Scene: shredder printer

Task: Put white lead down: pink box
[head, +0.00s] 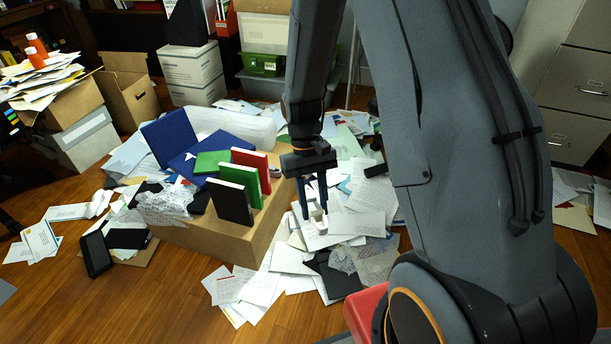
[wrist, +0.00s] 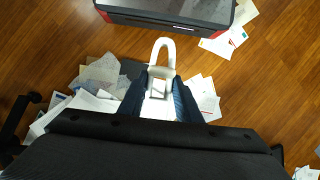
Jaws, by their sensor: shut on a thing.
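My gripper (head: 313,208) points down over the paper-strewn floor, right of the cardboard box. In the wrist view its two blue fingers (wrist: 160,84) are shut on the white lead (wrist: 162,47), which shows as a white loop sticking out beyond the fingertips. In the head view the lead (head: 317,216) is a small pale shape at the fingertips, hard to tell from the papers. A pinkish-red surface (head: 364,312) shows at the bottom, partly hidden by my arm. I cannot tell whether it is the pink box.
A dark body with red edges (wrist: 175,12) fills the top of the wrist view. The cardboard box (head: 215,233) bears upright books (head: 232,203) and blue binders. Loose papers (head: 290,262) cover the floor around it. Bare wood floor lies at the front left.

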